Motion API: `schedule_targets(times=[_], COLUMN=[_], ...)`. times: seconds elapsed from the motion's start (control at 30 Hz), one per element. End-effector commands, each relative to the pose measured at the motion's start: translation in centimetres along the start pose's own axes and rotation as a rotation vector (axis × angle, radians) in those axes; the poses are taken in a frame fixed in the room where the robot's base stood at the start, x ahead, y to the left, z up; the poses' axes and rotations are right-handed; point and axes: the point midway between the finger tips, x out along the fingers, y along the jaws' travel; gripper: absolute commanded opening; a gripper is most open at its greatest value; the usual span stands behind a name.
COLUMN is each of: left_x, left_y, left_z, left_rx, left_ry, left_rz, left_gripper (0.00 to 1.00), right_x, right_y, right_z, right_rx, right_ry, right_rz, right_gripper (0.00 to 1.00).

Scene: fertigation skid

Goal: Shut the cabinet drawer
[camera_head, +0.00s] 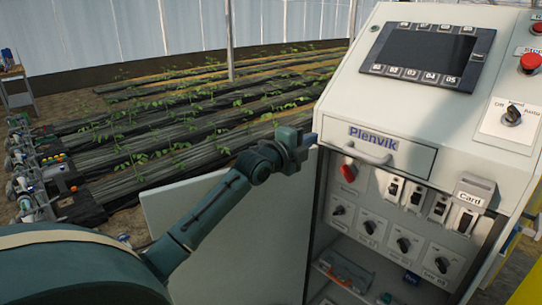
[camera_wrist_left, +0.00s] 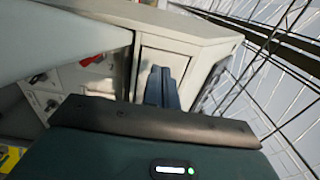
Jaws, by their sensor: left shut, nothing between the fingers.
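The drawer (camera_head: 400,157) is the pale front marked "Plenvik" under the sloping panel of the cabinet (camera_head: 345,95). A grey bar handle (camera_head: 364,152) is on it. I cannot tell from here how far the drawer stands out. My left gripper (camera_head: 309,139) is at the drawer's left end, close to its edge; I cannot tell whether it touches. In the left wrist view its fingers (camera_wrist_left: 162,86) are together and empty, in front of a pale cabinet face (camera_wrist_left: 165,50). My right gripper is not in view.
A pale cabinet door (camera_head: 240,230) stands open below my left forearm. Switches and knobs (camera_head: 403,244) fill the panel under the drawer. A screen (camera_head: 427,55) and a red button (camera_head: 530,63) are above. Plant rows (camera_head: 170,120) lie behind.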

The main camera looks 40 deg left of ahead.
Motion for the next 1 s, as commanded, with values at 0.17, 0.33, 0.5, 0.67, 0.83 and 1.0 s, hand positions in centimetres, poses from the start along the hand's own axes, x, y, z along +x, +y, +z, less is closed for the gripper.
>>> schedule_targets(times=[0.17,0.33,0.5,0.67,0.83,1.0], left_x=[-4.3,-7.4,-9.2,-10.0,-10.1,-10.0], left_y=[0.5,0.5,0.3,0.2,0.2,0.2], left_z=[0.0,-0.1,0.0,-0.1,0.0,0.0], left_rx=[0.007,0.004,0.003,0.002,0.001,0.001], left_ry=[0.001,0.002,0.001,0.001,0.001,0.001], left_rz=[0.006,0.006,0.005,0.005,0.004,0.004], left_gripper=[0.00,0.00,0.00,0.00,0.00,0.00], right_x=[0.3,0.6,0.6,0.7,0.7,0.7], right_y=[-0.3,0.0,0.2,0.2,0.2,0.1], right_z=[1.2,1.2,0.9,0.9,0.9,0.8], right_rx=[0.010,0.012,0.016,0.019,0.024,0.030], right_ry=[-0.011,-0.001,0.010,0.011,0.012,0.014], right_rz=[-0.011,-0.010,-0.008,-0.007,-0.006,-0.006], right_gripper=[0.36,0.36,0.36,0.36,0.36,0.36])
